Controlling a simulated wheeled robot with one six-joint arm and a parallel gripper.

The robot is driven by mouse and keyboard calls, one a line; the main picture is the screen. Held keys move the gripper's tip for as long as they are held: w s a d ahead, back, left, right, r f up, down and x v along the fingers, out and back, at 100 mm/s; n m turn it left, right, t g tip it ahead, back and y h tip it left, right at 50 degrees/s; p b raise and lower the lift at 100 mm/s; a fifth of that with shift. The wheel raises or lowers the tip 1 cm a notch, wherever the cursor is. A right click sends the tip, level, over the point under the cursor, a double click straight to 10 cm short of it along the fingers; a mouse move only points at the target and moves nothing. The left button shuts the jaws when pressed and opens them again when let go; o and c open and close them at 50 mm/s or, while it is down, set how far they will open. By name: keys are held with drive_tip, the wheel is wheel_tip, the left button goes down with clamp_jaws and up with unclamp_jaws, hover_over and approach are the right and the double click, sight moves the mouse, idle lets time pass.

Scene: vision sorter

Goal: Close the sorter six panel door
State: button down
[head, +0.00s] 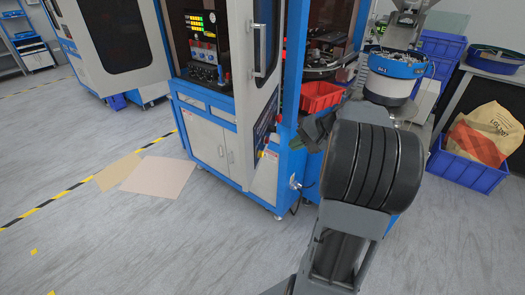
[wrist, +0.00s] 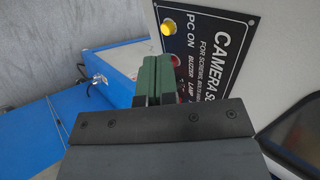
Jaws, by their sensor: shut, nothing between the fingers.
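The sorter (head: 212,140) is a tall white and blue cabinet in the middle of the head view. A white door panel with a long vertical handle (head: 259,48) faces me at its front corner; I cannot tell how far it stands open. To the right, between blue posts, the sorter's inside shows. My gripper (head: 313,133) is low beside the right blue post, partly hidden by my arm. In the wrist view my gripper's green fingers (wrist: 152,82) are shut and empty, in front of a black label plate (wrist: 210,45) on a white surface. Contact is unclear.
A red bin (head: 321,97) is at the sorter's right side. A blue-rimmed bowl feeder (head: 397,66) stands behind my arm. Blue crates (head: 466,166) are at the right. The grey floor at left is open, with flat sheets (head: 159,176) lying on it.

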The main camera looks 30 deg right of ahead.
sight(255, 156)
drive_tip(key=p+x, duration=0.1)
drive_tip(key=x, duration=0.2)
drive_tip(key=r+x, duration=0.1)
drive_tip(key=x, duration=0.3)
drive_tip(key=a+p+x, duration=0.1)
drive_tip(key=x, duration=0.2)
drive_tip(key=shift+w+a+p, duration=0.1)
drive_tip(key=shift+w+p, duration=0.2)
drive_tip(key=shift+w, duration=0.25)
drive_tip(key=shift+w+a+f, duration=0.15)
drive_tip(key=shift+w+a, duration=0.45)
